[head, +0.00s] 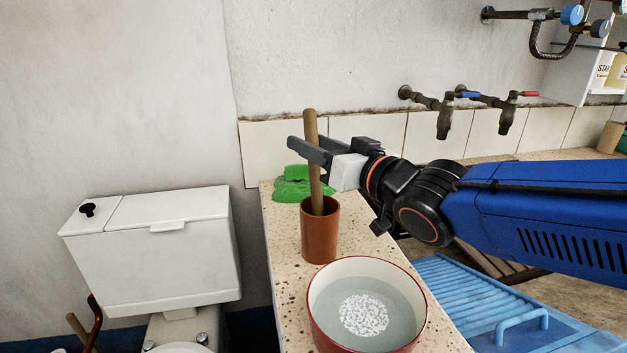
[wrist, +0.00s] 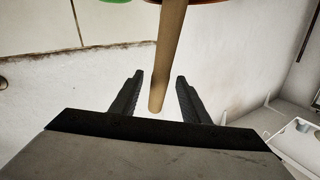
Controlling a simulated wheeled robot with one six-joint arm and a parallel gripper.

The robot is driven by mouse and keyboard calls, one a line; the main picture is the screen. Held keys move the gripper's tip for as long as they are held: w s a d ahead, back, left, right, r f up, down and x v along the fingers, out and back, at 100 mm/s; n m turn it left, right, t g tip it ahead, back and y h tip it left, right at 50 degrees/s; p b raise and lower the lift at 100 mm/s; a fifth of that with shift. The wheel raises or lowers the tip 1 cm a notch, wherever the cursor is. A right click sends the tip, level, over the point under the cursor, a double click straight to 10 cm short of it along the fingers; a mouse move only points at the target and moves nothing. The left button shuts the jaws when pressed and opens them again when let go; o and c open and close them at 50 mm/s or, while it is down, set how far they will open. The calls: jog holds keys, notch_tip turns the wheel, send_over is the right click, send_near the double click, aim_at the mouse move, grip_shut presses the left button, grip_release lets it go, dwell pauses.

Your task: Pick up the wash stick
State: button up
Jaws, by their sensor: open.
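The wash stick (head: 313,165) is a wooden rod standing in a brown cup (head: 319,235) on the speckled counter, leaning slightly. Its lower end is hidden inside the cup. My gripper (head: 306,152) is at the upper part of the stick, level with it, coming from the right. In the wrist view the stick (wrist: 168,60) shows between the two open fingers (wrist: 158,95), with a gap on each side. The fingers do not appear to touch it.
A green cloth-like item (head: 292,186) lies behind the cup. A red-rimmed bowl (head: 318,310) of water stands in front. Taps (head: 444,118) stick out of the tiled wall to the right. A blue washboard (head: 465,300) lies right of the counter, and a white toilet cistern (head: 160,255) stands left.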

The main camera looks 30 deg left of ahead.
jog(key=shift+x, duration=2.2)
grip_shut()
